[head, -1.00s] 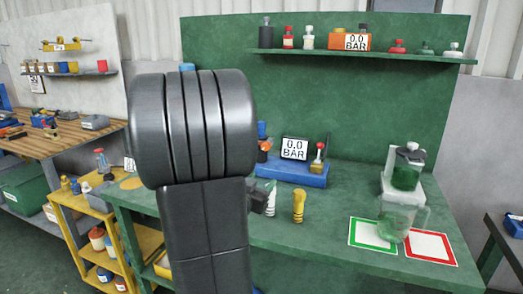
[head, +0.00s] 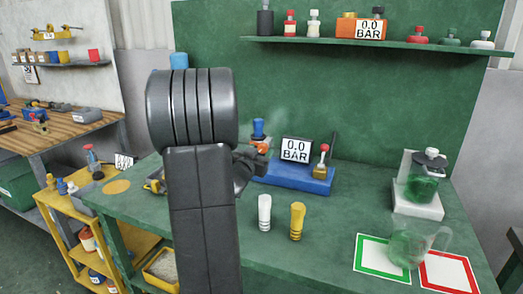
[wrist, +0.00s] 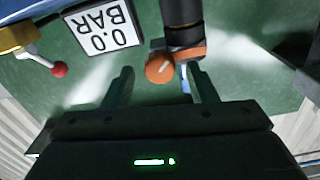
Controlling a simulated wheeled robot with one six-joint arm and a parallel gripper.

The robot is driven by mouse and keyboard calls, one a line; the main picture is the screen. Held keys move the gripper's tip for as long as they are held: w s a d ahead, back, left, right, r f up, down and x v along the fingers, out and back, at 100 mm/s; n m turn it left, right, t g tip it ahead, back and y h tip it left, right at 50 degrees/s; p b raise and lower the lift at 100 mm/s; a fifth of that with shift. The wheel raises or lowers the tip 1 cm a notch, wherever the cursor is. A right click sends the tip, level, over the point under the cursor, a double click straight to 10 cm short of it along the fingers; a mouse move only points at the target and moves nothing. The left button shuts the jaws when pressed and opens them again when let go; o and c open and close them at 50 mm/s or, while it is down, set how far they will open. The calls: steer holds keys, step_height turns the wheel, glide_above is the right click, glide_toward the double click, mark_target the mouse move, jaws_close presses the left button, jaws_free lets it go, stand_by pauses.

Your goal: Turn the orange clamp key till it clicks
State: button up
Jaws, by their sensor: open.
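The orange clamp key (wrist: 160,68) shows in the wrist view as a round orange knob with a pale line on its face. In the head view the orange key (head: 262,147) is on the blue base (head: 300,177), just right of my arm, with the gripper mostly hidden behind the arm. A dark cylinder (wrist: 182,12) stands right by the key in the wrist view. I cannot tell whether a finger touches the key.
A gauge reading 0.0 BAR (head: 295,150) and a red-knobbed lever (head: 323,158) stand on the blue base. A white fitting (head: 264,212) and a yellow fitting (head: 297,220) stand in front. A glass jug (head: 408,246) is at the right, by the green-framed card (head: 372,266).

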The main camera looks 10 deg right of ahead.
steer(key=shift+x, duration=1)
steer(key=c, duration=1)
